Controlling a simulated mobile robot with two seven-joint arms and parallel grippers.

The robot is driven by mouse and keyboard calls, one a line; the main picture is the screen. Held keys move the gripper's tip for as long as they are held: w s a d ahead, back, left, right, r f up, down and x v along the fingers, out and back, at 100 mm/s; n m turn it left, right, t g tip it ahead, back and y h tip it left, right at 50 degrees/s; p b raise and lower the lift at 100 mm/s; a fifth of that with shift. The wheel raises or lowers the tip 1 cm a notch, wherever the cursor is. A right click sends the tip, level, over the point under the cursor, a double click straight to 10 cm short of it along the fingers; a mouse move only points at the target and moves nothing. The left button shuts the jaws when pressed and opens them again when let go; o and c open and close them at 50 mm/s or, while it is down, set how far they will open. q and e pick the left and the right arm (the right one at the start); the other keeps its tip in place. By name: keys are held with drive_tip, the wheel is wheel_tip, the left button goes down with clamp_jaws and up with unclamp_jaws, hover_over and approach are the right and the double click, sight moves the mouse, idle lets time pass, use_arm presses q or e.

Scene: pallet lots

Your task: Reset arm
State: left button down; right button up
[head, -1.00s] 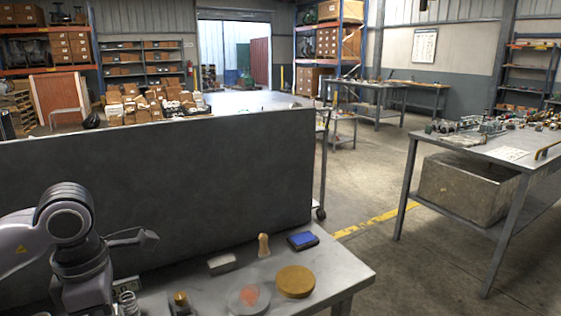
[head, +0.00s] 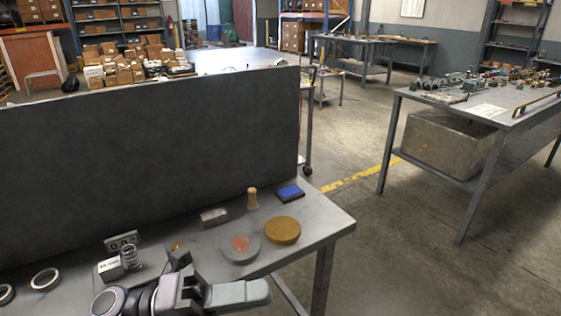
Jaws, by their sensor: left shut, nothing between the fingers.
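My left gripper (head: 181,262) is low in the head view, over the near part of the grey workbench (head: 310,224). Its dark fingers are shut and hold nothing. They show close in front of a small brass-topped piece (head: 177,246) and partly hide it; whether they touch it I cannot tell. My right gripper is not in view.
On the bench are a spring (head: 131,258), a small labelled box (head: 110,269), metal rings (head: 45,279), a clear dish (head: 240,247), a tan disc (head: 283,230), a wooden peg (head: 252,197) and a blue pad (head: 289,193). A dark panel (head: 150,140) stands behind.

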use_arm(q)
drive_tip(key=w+a+f+n+t+y+p, duration=0.1)
drive_tip(key=w+a+f+n+t+y, duration=0.2)
drive_tip(key=a+f+n+t+y, duration=0.7)
drive_tip(key=w+d+f+n+t+y, duration=0.1)
drive_tip(key=w+n+t, duration=0.35)
drive_tip(key=n, duration=1.05)
drive_tip(key=s+a+f+n+g+y, duration=0.2)
drive_tip(key=s+a+f+n+y, duration=0.1)
drive_tip(key=s+f+n, duration=0.2)
drive_tip(key=s+a+f+n+g+y+p, duration=0.1)
drive_tip(key=s+a+f+n+g+y, duration=0.2)
drive_tip(key=s+f, duration=0.6)
wheel_tip(320, 180, down, 4)
drive_tip(key=shift+a+r+n+y, duration=0.1)
drive_tip(key=shift+a+n+y, duration=0.55)
drive_tip(key=shift+n, duration=0.55)
drive_tip(key=shift+d, duration=0.1)
